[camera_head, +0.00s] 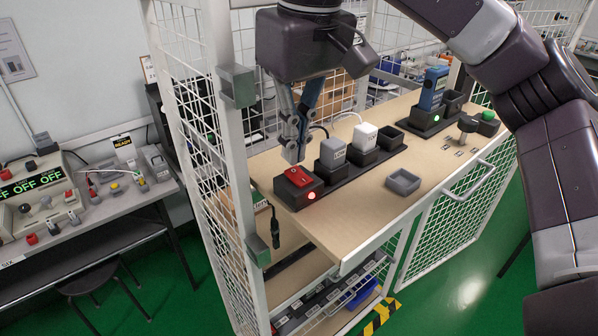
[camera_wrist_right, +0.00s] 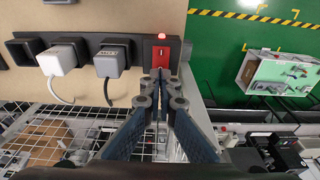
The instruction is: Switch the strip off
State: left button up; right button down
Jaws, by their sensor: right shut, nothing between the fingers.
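The power strip (camera_head: 336,176) is a dark bar on the wooden bench top. At its near-left end sits a red rocker switch (camera_head: 298,176) with a glowing red light (camera_head: 311,196) beside it. A grey plug (camera_head: 333,152) and a white plug (camera_head: 364,137) sit in its sockets. My right gripper (camera_head: 293,155) points down with its fingers shut and empty, right at the red switch. In the right wrist view the fingertips (camera_wrist_right: 158,78) overlap the lower edge of the red switch (camera_wrist_right: 160,54); I cannot tell whether they touch. My left gripper is not in view.
A white mesh cage post (camera_head: 238,130) stands close left of the strip. A small grey tray (camera_head: 402,181) lies in front of it. Bare bench lies between.

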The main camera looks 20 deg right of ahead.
aim_at(294, 171)
jog(key=shift+f+b, duration=0.7)
jog(key=shift+f, duration=0.4)
dwell(0.3)
jog(key=shift+s+r, duration=0.1)
jog(key=shift+r, duration=0.05)
notch_tip(294, 171, up, 7)
jog(key=p, duration=0.7)
dwell(0.3)
